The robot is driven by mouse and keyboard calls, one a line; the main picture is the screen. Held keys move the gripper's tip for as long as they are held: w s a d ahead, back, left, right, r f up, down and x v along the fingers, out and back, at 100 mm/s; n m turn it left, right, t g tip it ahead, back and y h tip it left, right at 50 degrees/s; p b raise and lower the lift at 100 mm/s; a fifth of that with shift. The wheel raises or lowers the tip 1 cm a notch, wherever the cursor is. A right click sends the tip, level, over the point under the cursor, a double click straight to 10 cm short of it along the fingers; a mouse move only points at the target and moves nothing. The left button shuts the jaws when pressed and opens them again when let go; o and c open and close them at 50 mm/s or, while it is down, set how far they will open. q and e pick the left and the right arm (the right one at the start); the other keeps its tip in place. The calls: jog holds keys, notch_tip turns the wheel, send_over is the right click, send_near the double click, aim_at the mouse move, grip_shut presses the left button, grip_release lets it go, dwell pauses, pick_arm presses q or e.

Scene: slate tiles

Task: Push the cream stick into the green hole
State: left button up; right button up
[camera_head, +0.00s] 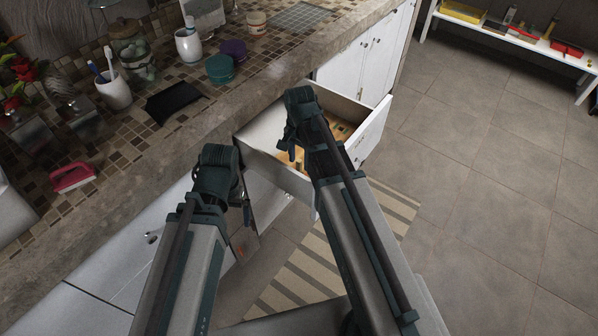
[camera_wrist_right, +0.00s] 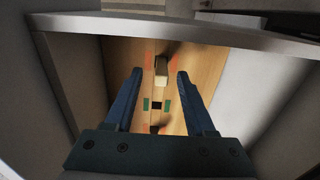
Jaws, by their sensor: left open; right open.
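The cream stick (camera_wrist_right: 161,70) stands out of a wooden board (camera_wrist_right: 120,58) inside the open drawer (camera_head: 276,172), with red marks on both sides of it. The green hole (camera_wrist_right: 156,105) is a dark square between two green marks, nearer to my wrist. My right gripper (camera_wrist_right: 158,75) is open above the board. In the right wrist view its fingers lie left and right of the stick and apart from it; the height gap is hard to judge. In the head view my right gripper (camera_head: 293,150) hangs over the drawer. My left gripper (camera_head: 243,240) is open and empty beside the cabinet front.
A further dark spot with a red mark (camera_wrist_right: 145,127) lies nearer my wrist. The drawer walls surround the board closely. The stone counter (camera_head: 205,130) holds cups, jars and a red-pink brush (camera_head: 72,176). A striped rug (camera_head: 310,270) lies on the floor.

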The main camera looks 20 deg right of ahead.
aim_at(299, 167)
notch_tip(299, 167, down, 4)
jog(key=b, duration=0.3)
jog(key=shift+w+a+f+b, duration=0.1)
jog(key=shift+f+b, duration=0.05)
jog(key=shift+b, duration=0.15)
grip_shut()
